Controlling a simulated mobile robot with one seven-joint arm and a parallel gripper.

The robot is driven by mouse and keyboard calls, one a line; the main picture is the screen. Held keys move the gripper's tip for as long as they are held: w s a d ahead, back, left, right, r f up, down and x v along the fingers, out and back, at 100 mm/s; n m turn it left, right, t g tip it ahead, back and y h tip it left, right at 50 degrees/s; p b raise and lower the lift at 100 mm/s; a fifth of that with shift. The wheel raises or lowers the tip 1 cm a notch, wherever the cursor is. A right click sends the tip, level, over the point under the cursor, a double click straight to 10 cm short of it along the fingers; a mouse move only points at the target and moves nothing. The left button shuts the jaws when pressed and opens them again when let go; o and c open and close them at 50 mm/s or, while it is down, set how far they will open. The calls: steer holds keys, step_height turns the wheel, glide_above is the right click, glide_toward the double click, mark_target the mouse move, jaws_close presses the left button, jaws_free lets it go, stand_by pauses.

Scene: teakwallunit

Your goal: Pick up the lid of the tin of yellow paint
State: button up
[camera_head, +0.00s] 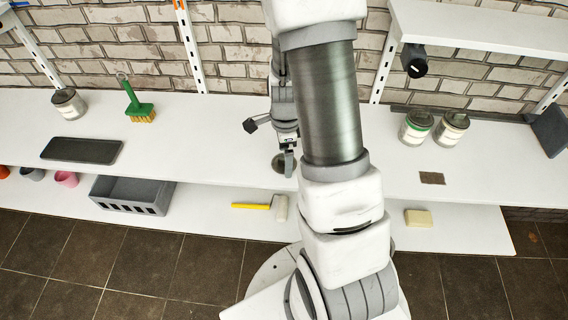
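My gripper (289,162) points down over the middle of the upper white shelf. A grey round-topped thing (278,162) shows just left of the fingers; the gripper partly covers it, and I cannot tell whether it is a tin or whether they touch. Two tins with grey lids stand to the right: one with a green band (415,130) and one with a pale, brownish label (450,131). Another lidded tin (69,104) stands at the far left. No yellow paint is clearly visible on any tin. The finger opening is too small and covered to judge.
A dark tray (82,150) and a green brush (138,106) lie left on the upper shelf; a brown square (432,178) lies right. The lower shelf holds a grey crate (132,195), a yellow-handled roller (262,206) and a cream block (418,218). My arm hides the centre.

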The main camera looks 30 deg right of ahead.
steer(key=shift+f, duration=0.3)
steer(key=c, duration=1.1)
steer(key=shift+r, duration=0.15)
